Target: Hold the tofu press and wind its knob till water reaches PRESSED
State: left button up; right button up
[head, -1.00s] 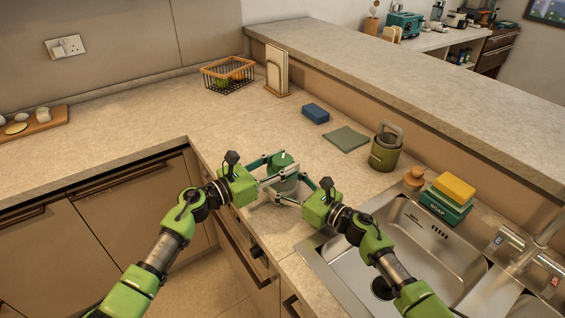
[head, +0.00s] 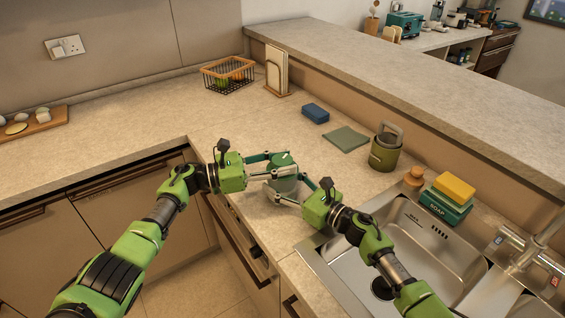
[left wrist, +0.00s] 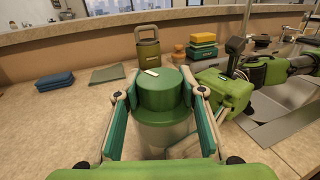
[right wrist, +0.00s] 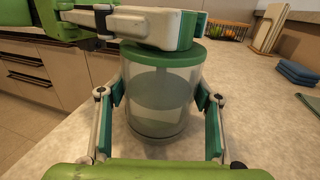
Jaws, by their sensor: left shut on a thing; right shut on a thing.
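The tofu press stands upright on the counter near its front edge. It has a clear body (right wrist: 160,100) and a round green knob (left wrist: 160,92) with a white mark on top. My left gripper (head: 284,160) is shut on the knob, one finger on each side. My right gripper (head: 282,188) is shut on the clear body, below the left one. In the right wrist view, greyish contents show through the body, and a left finger crosses above the green top. I cannot make out a PRESSED mark or the exact water level.
The sink (head: 345,262) lies right of the press. A soap box (head: 446,206) with a yellow sponge (head: 455,187) is by the sink. The counter left of the press is clear.

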pick_arm(q)
jog(key=shift+f, duration=0.25)
jog(key=o, duration=1.1)
jog(key=shift+r, duration=0.1)
jog(key=shift+a, duration=0.15)
jog(key=v, duration=1.2)
jog(key=shift+r, duration=0.1)
